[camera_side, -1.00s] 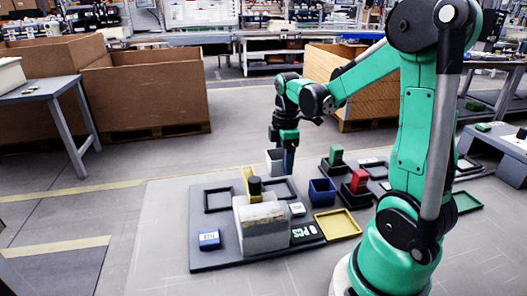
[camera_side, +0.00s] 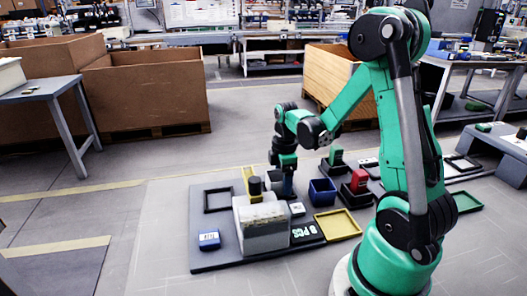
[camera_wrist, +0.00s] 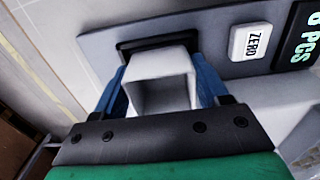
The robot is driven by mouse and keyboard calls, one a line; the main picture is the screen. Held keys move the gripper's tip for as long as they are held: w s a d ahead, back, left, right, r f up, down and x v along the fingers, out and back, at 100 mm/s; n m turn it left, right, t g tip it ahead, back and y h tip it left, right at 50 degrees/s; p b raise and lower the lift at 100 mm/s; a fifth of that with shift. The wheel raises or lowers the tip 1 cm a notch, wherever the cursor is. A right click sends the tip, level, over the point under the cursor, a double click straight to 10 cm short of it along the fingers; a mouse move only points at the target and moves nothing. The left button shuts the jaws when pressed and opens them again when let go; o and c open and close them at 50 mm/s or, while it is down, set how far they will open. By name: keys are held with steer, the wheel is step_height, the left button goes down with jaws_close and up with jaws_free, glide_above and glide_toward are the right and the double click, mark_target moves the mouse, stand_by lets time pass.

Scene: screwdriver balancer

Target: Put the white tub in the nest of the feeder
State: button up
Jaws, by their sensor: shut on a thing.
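The white tub (camera_wrist: 162,75) is between the blue fingers of my gripper (camera_wrist: 160,90) in the wrist view, its open mouth facing the camera. In the side view the tub (camera_side: 272,178) is low, behind the grey-white feeder block (camera_side: 262,230), and partly hidden. My gripper (camera_side: 284,186) is shut on it, pointing down. A black rectangular frame, seemingly the nest (camera_wrist: 128,46), shows around the tub's far end in the wrist view. The tub hides much of this frame. I cannot tell whether the tub's base touches the floor inside it.
A ZERO button (camera_wrist: 251,41) and a PCS display (camera_wrist: 300,38) lie right of the tub. An empty black frame (camera_side: 218,199) is at the left of the dark base plate. A blue bin (camera_side: 322,191), red block (camera_side: 359,181) and yellow tray (camera_side: 338,224) stand to the right.

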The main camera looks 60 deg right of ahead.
steer(key=o, duration=1.3)
steer(key=shift+c, duration=0.2)
steer(key=shift+r, duration=0.15)
steer(key=shift+r, duration=2.7)
steer(key=shift+r, duration=0.1)
steer(key=shift+r, duration=2.4)
